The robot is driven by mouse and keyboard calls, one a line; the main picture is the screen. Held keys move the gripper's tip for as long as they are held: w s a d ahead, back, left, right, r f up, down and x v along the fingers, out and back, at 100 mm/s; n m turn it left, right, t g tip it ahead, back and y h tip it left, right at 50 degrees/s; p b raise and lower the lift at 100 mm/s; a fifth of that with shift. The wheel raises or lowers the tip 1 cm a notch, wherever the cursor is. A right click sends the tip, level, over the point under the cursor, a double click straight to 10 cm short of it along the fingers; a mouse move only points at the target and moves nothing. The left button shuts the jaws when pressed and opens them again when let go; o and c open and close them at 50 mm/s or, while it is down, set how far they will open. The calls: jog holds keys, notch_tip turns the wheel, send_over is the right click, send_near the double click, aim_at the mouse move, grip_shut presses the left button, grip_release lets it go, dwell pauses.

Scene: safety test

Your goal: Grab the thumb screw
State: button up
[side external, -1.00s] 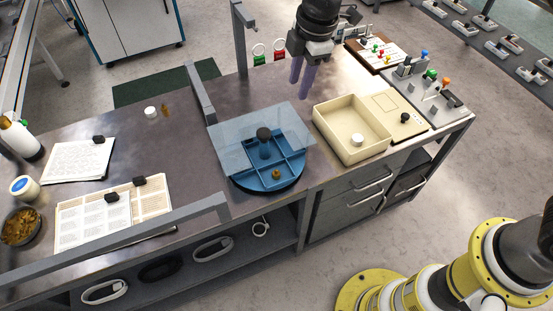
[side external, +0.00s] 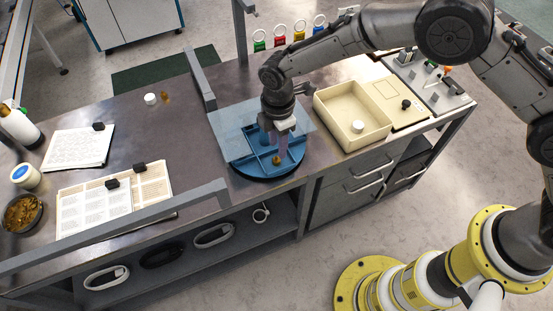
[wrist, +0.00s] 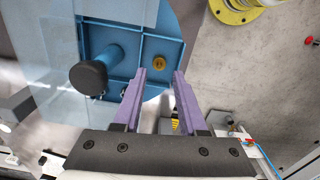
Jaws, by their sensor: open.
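A small brass piece, which looks like the thumb screw (side external: 277,160), sits in a front compartment of the blue divided tray (side external: 262,165). In the wrist view the thumb screw (wrist: 159,62) lies just beyond and between the purple fingertips. My gripper (side external: 281,157) points down over the tray, close to the brass piece. The wrist view shows my gripper (wrist: 160,72) open, with nothing between the fingers. A clear sheet (side external: 232,132) covers the back and left of the tray. The brass piece shows outside the sheet's edge.
A dark-capped blue post (wrist: 88,77) rises from the tray, left of the fingers. A beige bin (side external: 325,101) holding a white round piece (side external: 358,126) stands to the right. Grey rails (side external: 201,78) edge the bench. Papers (side external: 80,147) lie left; bench between them and the tray is mostly clear.

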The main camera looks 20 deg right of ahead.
aim_at(276, 157)
jog(key=shift+a+f, duration=0.15)
jog(key=shift+f, duration=2.5)
grip_shut()
